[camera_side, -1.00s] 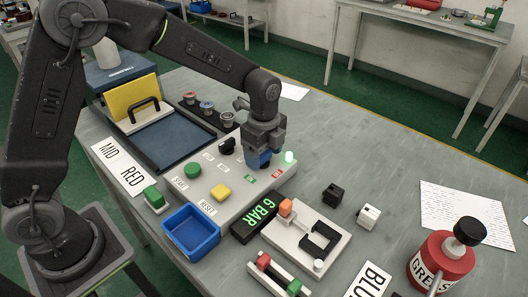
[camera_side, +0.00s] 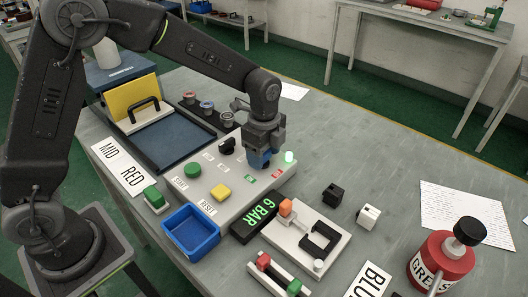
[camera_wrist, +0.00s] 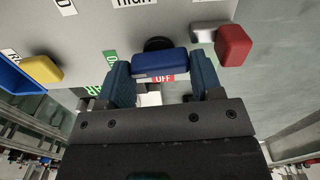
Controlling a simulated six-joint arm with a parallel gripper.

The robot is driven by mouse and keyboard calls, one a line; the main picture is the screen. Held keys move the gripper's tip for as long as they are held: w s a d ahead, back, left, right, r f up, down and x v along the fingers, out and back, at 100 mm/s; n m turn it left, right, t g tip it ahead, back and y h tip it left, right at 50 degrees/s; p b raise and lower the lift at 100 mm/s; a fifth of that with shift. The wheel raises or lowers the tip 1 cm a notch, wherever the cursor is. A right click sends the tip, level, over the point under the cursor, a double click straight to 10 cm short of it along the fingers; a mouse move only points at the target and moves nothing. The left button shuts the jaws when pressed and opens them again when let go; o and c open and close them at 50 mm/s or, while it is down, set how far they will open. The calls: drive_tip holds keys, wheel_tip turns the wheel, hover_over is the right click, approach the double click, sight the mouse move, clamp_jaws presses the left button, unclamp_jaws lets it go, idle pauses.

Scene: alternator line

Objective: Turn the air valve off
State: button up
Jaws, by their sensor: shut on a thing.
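The air valve's blue handle (camera_wrist: 160,65) sits on a black round base in the wrist view, lying crosswise just above the red OFF label (camera_wrist: 162,78). A green label (camera_wrist: 109,58) is to its left. My gripper (camera_wrist: 163,77) has its blue fingertips at the two ends of the handle and is shut on it. In the side view my gripper (camera_side: 262,150) points down at the back right of the grey panel (camera_side: 236,200) and mostly hides the valve. The display (camera_side: 254,220) reads 6 BAR in green.
Green (camera_side: 193,170) and yellow (camera_side: 220,192) buttons and a blue bin (camera_side: 191,232) are nearer. A red block (camera_wrist: 233,45) is close right in the wrist view.

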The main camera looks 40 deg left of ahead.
drive_tip(key=n, duration=0.4)
drive_tip(key=shift+w, duration=0.1)
drive_tip(key=n, duration=0.4)
drive_tip(key=shift+r+n, duration=0.1)
drive_tip(key=shift+n, duration=0.2)
drive_tip(key=n, duration=0.4)
drive_tip(key=shift+w+a+n, duration=0.1)
drive_tip(key=shift+n, duration=2)
drive_tip(key=o, duration=0.6)
drive_tip(key=shift+o, duration=0.2)
wheel_tip(320, 180, up, 14)
